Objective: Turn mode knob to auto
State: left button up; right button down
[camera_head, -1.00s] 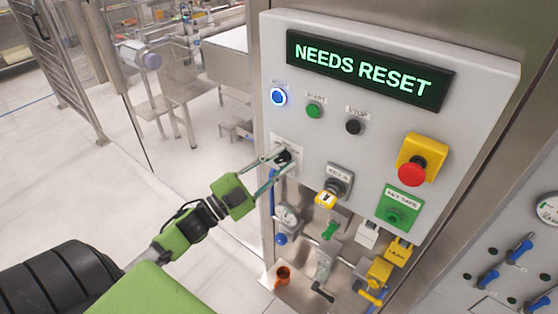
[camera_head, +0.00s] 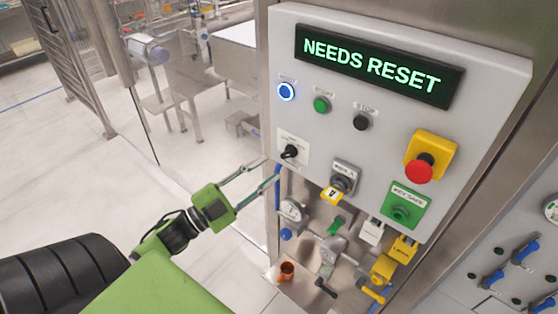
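The mode knob (camera_head: 290,152) is a small black selector on a white label plate (camera_head: 294,141) at the lower left of the grey control panel (camera_head: 400,150). Its handle slants toward the lower left; the label text is too small to read. My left gripper (camera_head: 272,169) is open and empty, just left of and below the knob, apart from it. Its fingers point toward the panel's left edge. My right gripper is not in view. A dark display (camera_head: 378,66) on the panel reads "NEEDS RESET" in green.
The panel also carries a lit blue button (camera_head: 287,91), a green button (camera_head: 321,104), a black button (camera_head: 361,122), a red emergency stop (camera_head: 419,172), a key switch (camera_head: 342,184) and a green key safe (camera_head: 401,206). Valves and an orange cup (camera_head: 287,271) sit below. Open floor lies left.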

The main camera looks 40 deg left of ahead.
pick_arm(q)
jog(key=v, duration=0.5)
jog(key=shift+s, duration=0.15)
jog(key=s+a+f+n+g+y, duration=0.25)
jog(key=f+n+y, duration=0.2)
jog(key=f, duration=1.35)
jog(key=s+a+f+n+g+y, duration=0.2)
jog(key=f+n+g+y, duration=0.25)
jog(key=f, duration=1.25)
jog(key=s+d+f+n+g+b, duration=0.1)
jog(key=s+d+f+g, duration=0.25)
jog(key=s+f, duration=0.5)
jog(key=s+d+f+n+g, duration=0.1)
jog(key=s+d+f+g, duration=0.3)
jog(key=f, duration=0.7)
jog(key=s+d+f+g, duration=0.1)
jog(key=s+d+f, duration=0.1)
jog(key=s, duration=0.3)
jog(key=s+d+f+g+h, duration=0.1)
jog(key=s+d+f, duration=0.2)
jog(key=s+d, duration=0.1)
jog(key=s+d+f+g, duration=0.2)
jog(key=s+d, duration=0.1)
jog(key=s, duration=0.4)
jog(key=shift+f, duration=0.35)
